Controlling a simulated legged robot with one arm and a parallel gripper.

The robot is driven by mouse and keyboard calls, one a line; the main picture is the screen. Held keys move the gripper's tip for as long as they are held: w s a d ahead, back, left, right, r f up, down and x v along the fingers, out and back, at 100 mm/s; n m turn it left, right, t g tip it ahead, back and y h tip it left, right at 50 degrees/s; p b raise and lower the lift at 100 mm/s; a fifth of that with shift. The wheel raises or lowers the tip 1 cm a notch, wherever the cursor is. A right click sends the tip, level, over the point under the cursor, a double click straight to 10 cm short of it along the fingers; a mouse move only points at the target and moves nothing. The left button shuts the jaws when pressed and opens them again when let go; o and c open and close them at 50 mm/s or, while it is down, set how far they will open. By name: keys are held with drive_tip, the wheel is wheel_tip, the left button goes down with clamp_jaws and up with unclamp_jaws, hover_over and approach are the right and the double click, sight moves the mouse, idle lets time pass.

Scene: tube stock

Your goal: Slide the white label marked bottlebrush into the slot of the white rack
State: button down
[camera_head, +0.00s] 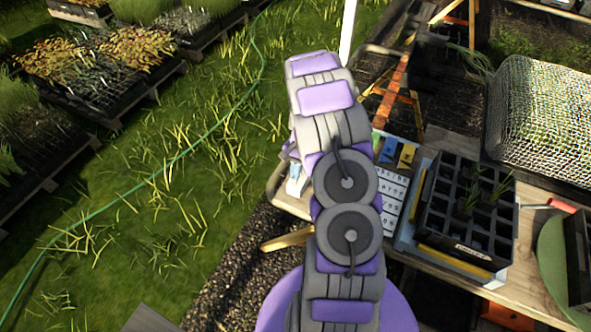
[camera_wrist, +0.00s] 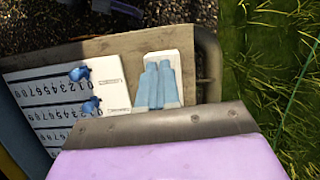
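In the wrist view a white panel (camera_wrist: 115,98) with rows of black digits and small outlined slots lies on the wooden bench. It may be the white rack, but I cannot tell for sure. Beside it is a white holder (camera_wrist: 186,62) with several pale blue pieces (camera_wrist: 163,84). I cannot make out a label marked bottlebrush. A grey metal edge with a purple body, part of my gripper (camera_wrist: 165,125), fills the bottom of the wrist view and overlaps the panel's near side. Its fingertips do not show. In the head view my arm hides the gripper.
Two blue clips (camera_wrist: 80,74) sit on the panel. In the head view the bench (camera_head: 522,290) holds a black cell tray (camera_head: 440,215), a wire mesh cover (camera_head: 540,120) and a green round item (camera_head: 556,265). Grass with a green hose (camera_head: 190,150) lies left.

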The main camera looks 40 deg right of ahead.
drive_tip(key=shift+f, duration=1.3)
drive_tip(key=shift+f, duration=0.25)
drive_tip(key=c, duration=1.3)
unclamp_jaws()
drive_tip(key=p+v, duration=0.2)
drive_tip(key=v, duration=1.5)
drive_tip(key=shift+d+r+p, duration=0.1)
drive_tip(key=shift+r+p, duration=0.05)
drive_tip(key=shift+p, duration=0.25)
